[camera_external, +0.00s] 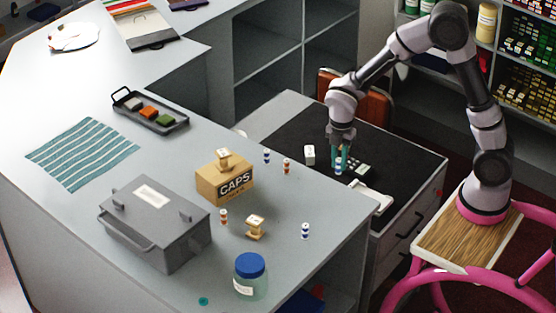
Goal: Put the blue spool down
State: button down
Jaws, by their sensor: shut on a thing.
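My gripper (340,157) points down over the black mat (395,150) at the right, its teal fingers shut on a blue and white striped spool (338,168). The spool looks upright and low over the mat, left of a dark keypad device (358,170). I cannot tell whether it touches the mat. Two more blue striped spools stand on the grey counter (190,160): one near the mat (267,157) and one near the front right edge (305,231).
A white block (309,155) lies left of my gripper and a white device (377,198) lies in front. Brown striped spools (287,167), a CAPS box (225,182), a grey toolbox (155,222) and a blue-lidded jar (250,278) stand on the counter. The mat's right part is clear.

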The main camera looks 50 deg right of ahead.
jog(key=w+d+f, duration=0.1)
jog(key=w, duration=0.2)
jog(key=w+d+f, duration=0.1)
jog(key=w, duration=0.2)
jog(key=w+d+f, duration=0.1)
jog(key=w, duration=0.1)
jog(key=shift+w+d+f, duration=0.2)
jog(key=shift+w+d, duration=0.1)
jog(key=shift+w, duration=0.1)
jog(key=w+d+f+n, duration=0.2)
jog(key=w+d+f, duration=1)
jog(key=w+d, duration=0.45)
jog(key=f, duration=0.5)
jog(key=shift+s+d+f, duration=0.15)
jog(key=shift+d+f, duration=0.15)
jog(key=shift+f, duration=2.25)
jog(key=shift+f, duration=0.1)
jog(key=c, duration=0.8)
grip_release()
jog(key=shift+o, duration=0.2)
